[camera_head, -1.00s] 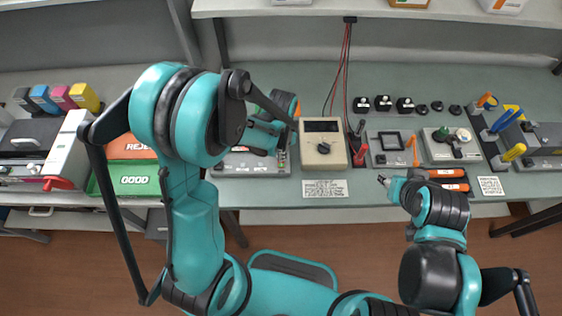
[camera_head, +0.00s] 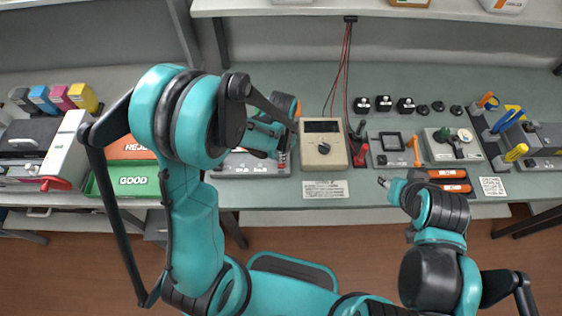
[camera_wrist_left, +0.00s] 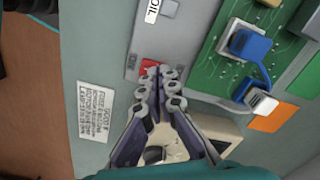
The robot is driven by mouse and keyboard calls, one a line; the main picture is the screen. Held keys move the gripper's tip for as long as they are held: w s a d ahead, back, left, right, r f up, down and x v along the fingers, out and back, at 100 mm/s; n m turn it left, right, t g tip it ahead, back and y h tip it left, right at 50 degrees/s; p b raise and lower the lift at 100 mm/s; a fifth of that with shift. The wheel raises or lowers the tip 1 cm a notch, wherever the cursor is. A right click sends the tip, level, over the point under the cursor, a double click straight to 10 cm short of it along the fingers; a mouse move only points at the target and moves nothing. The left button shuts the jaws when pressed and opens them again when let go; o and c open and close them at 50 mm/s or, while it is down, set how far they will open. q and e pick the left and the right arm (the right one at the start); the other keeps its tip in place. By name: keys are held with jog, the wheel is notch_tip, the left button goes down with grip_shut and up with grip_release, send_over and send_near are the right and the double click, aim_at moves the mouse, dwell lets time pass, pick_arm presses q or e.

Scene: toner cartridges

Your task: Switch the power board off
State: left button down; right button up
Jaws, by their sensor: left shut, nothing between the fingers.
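The power board (camera_head: 250,170) is a grey panel on the bench, left of the beige meter, mostly hidden by my left arm in the head view. In the left wrist view its grey face (camera_wrist_left: 140,40) carries a red switch (camera_wrist_left: 148,67) beside a green circuit board (camera_wrist_left: 235,80). My left gripper (camera_wrist_left: 161,72) is shut and empty, its fingertips right at the red switch and covering part of it. I cannot tell whether they touch it or how the switch is set. In the head view the left gripper (camera_head: 283,160) is over the board's right end. My right gripper (camera_head: 384,182) is small, its jaws unclear.
The beige meter (camera_head: 324,146) stands close to the right of my left gripper. A printed label (camera_head: 325,189) lies at the bench's front edge. Green and red trays (camera_head: 133,181) and ink cartridges are at the left. Several tools and fixtures fill the right side.

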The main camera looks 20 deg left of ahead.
pick_arm(q)
jog(key=shift+r+p, duration=2.3)
jog(key=shift+r, duration=1.1)
jog(key=s+a+r+n+t+b, duration=0.4)
jog(key=s+r+n+t+b, duration=0.2)
jog(key=s+n+t+b, duration=0.1)
jog(key=s+n+b, duration=0.1)
jog(key=s+b, duration=0.1)
jog(key=s, duration=0.1)
jog(key=shift+s+a+r+n, duration=0.15)
jog(key=shift+a+r+n, duration=0.2)
jog(key=shift+r+n, duration=0.05)
